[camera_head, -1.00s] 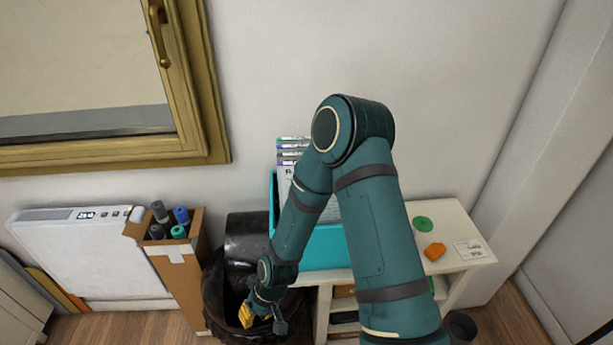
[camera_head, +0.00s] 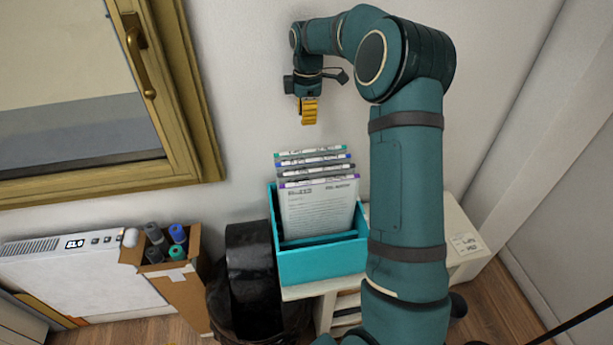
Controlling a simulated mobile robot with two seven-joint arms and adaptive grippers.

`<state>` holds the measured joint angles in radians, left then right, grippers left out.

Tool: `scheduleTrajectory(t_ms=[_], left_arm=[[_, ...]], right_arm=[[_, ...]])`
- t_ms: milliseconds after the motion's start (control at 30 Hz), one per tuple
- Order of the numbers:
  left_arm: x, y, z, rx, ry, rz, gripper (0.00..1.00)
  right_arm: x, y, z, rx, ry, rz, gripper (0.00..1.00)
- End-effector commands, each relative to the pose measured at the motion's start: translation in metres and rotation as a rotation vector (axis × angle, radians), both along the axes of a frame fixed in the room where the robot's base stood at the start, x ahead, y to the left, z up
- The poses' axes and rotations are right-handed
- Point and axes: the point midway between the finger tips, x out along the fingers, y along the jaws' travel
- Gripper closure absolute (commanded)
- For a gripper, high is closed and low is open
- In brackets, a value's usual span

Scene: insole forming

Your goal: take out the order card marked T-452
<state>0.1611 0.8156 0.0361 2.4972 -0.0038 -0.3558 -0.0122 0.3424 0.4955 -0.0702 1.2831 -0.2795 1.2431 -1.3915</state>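A teal box (camera_head: 322,262) holds several upright order cards with coloured top edges, one behind another. The front card (camera_head: 318,208) has a purple edge and shows most of its printed face. Behind it are cards with dark, blue (camera_head: 314,161) and green (camera_head: 308,152) edges, of which only the top strips show. I cannot read T-452 on any of them. My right gripper (camera_head: 309,112) hangs above and behind the cards against the wall, yellow finger pads downward, apart from the cards. Nothing shows in it; its finger gap is not clear. My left gripper is not in view.
The box stands on a white shelf unit (camera_head: 470,262), partly hidden by my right arm. A black-lined bin (camera_head: 250,275) is left of it, then a cardboard box (camera_head: 187,290) of rolls and a white heater (camera_head: 85,275). A gold-framed window (camera_head: 190,100) is at upper left.

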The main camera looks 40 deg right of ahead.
Motion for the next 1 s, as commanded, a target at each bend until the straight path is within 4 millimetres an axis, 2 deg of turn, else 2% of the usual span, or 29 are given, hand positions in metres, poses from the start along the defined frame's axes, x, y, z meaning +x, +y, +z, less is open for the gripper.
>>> scheduleTrajectory(t_ms=[67,133,500,767,1000], left_arm=[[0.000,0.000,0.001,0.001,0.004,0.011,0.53],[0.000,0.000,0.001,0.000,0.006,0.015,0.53],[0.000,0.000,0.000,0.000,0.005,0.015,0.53],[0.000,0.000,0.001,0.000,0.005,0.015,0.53],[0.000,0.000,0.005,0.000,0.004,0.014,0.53]], right_arm=[[-0.002,-0.008,0.002,-0.021,0.004,0.003,0.76],[-0.002,-0.010,-0.004,-0.026,0.006,0.005,0.76],[-0.003,-0.009,-0.069,-0.024,0.005,0.004,0.76],[-0.003,-0.009,-0.087,-0.024,0.004,0.003,0.76],[-0.006,-0.011,-0.120,-0.024,0.005,0.004,0.76]])
